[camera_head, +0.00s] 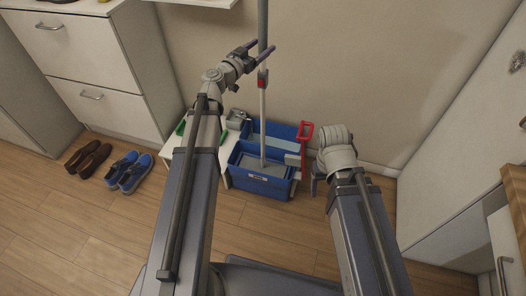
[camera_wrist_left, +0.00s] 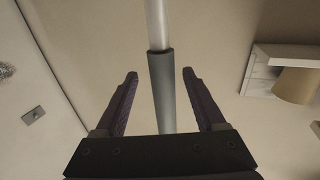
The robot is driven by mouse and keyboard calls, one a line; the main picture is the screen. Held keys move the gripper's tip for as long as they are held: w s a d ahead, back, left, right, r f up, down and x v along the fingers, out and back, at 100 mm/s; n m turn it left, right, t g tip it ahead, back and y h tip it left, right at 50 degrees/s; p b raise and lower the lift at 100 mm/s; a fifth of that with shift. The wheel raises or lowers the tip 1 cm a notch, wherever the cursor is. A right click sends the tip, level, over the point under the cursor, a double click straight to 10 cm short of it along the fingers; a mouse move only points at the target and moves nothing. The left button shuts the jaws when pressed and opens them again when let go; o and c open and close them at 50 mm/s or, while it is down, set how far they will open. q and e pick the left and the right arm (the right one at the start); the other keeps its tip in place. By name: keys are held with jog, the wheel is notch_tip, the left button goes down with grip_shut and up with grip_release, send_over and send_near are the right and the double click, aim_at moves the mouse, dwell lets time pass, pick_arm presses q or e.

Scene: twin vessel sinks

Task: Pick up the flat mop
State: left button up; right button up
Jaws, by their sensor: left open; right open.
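The flat mop stands upright with its lower end in a blue bucket (camera_head: 262,184). Its pole (camera_head: 264,22) is grey above and white below, with a red joint between. My left gripper (camera_head: 262,50) is open around the grey part of the pole, just above the red joint. In the left wrist view the pole's dark grey sleeve (camera_wrist_left: 162,92) runs between the two spread fingers, with a gap on each side.
A red handle (camera_head: 304,132) sticks up at the bucket's right. Brown shoes (camera_head: 88,158) and blue shoes (camera_head: 129,172) stand on the floor at left, by white drawers (camera_head: 88,92). A white cabinet (camera_head: 470,165) stands at right. The wall is close behind the pole.

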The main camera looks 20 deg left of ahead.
pick_arm(q)
jog(key=x, duration=0.5)
jog(key=shift+a+r, duration=0.15)
jog(key=shift+c, duration=0.4)
grip_shut()
dwell(0.8)
